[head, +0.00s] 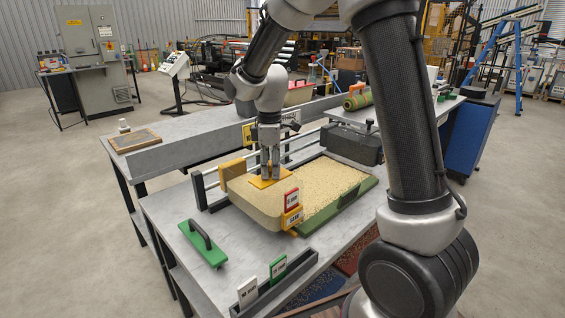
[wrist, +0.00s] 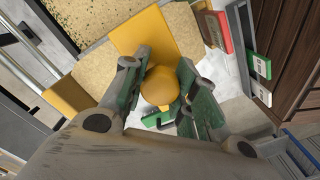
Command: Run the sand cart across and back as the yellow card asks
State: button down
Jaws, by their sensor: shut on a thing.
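The sand cart (head: 250,202) is a pale, sand-filled box with a yellow end and a yellow top plate. It stands on the workbench at the left side of a sand-covered bed with a green edge (head: 340,206). My gripper (head: 270,174) is upright over the cart and shut on its yellow knob (wrist: 159,87). A yellow card (head: 247,134) stands behind my gripper, partly hidden; its text is unreadable. A yellow label reading SAND (head: 294,218) and a red card (head: 291,198) sit at the cart's front end.
Silver rails (head: 225,170) run behind the cart. A green float with a dark handle (head: 203,243) lies front left. A dark rack (head: 275,284) at the front edge holds a white and a green card. A dark box (head: 352,143) stands behind the bed.

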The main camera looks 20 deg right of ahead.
jog(key=shift+s+a, duration=0.25)
jog(key=shift+a, duration=0.45)
jog(key=shift+s+a, duration=0.25)
jog(key=shift+a, duration=0.45)
jog(key=c, duration=1.1)
grip_release()
jog(key=shift+a, duration=0.15)
jog(key=shift+r, duration=0.1)
notch_tip(320, 180, up, 12)
